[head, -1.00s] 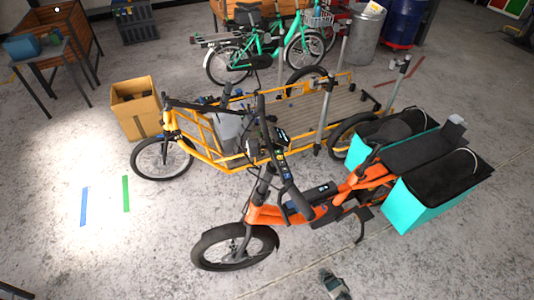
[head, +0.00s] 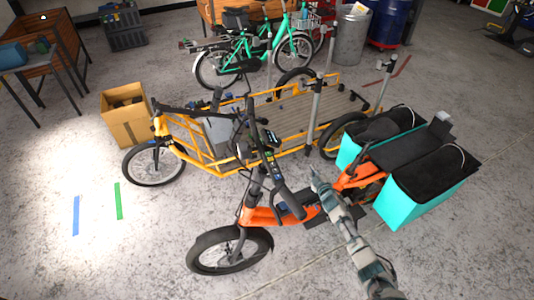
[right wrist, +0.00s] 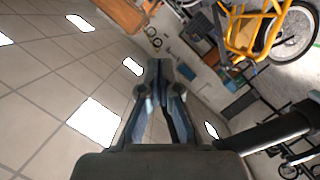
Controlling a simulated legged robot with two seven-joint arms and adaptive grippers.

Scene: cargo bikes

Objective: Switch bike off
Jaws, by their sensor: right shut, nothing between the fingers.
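The orange cargo bike (head: 262,216) stands in the middle foreground, with teal side bags (head: 424,202) at its rear. A small dark display (head: 270,138) and a keypad with coloured buttons (head: 277,179) sit at its handlebar. My right gripper (head: 317,178) comes up from the lower right, close to the right of the handlebar grip, over the bike's frame. It is shut and empty; I cannot tell whether it touches the bike. In the right wrist view its fingers (right wrist: 157,75) are together, pointing toward the ceiling side of the room. My left gripper is not in view.
A yellow cargo bike (head: 206,158) with a wooden deck stands just behind the orange one. A cardboard box (head: 127,120) stands left of it. Green bikes (head: 262,50), a grey bin (head: 352,38) and blue drums (head: 390,22) are at the back.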

